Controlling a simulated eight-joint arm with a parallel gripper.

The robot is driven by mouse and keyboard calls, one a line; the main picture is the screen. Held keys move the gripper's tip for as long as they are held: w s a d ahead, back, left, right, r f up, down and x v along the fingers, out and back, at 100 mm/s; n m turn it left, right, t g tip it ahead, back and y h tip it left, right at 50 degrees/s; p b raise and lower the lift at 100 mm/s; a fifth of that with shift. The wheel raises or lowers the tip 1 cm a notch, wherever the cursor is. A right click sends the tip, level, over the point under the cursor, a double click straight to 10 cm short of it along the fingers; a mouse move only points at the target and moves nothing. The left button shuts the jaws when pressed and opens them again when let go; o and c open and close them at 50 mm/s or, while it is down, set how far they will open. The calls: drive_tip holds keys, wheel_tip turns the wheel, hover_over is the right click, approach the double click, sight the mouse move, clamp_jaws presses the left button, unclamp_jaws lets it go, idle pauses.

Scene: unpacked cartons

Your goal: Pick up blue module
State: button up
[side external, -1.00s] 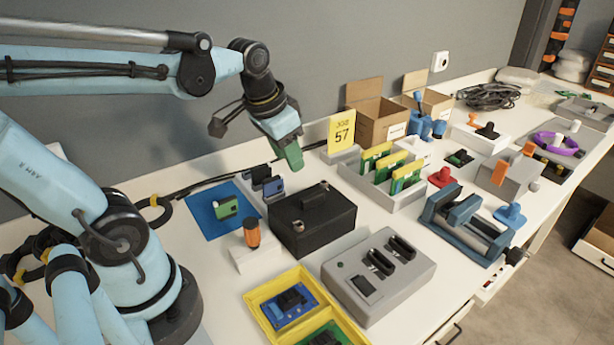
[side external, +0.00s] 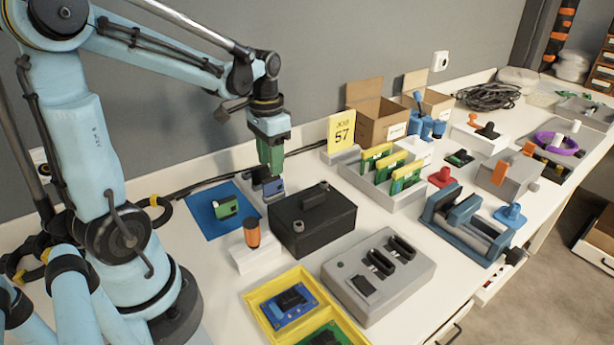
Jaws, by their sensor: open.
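A small blue module (side external: 274,187) stands upright in a grey slotted holder (side external: 257,192) behind the black box. My gripper (side external: 271,168) has green fingers and points down just above this module, covering part of the holder. It is open, and nothing shows between its fingers; I cannot tell whether the tips touch the module. A blue circuit board (side external: 289,306) with a dark chip lies in the yellow tray (side external: 258,295) at the front.
A black box (side external: 325,222) with a handle stands right in front of the holder. A blue mat (side external: 203,222) with a green module (side external: 228,208) lies to the left. A grey rack (side external: 352,175) of green-and-yellow cards and a yellow "57" sign (side external: 341,132) stand to the right.

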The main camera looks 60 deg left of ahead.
sight(273, 180)
drive_tip(key=shift+w+f, duration=0.1)
drive_tip(key=shift+f, duration=3)
clamp_jaws()
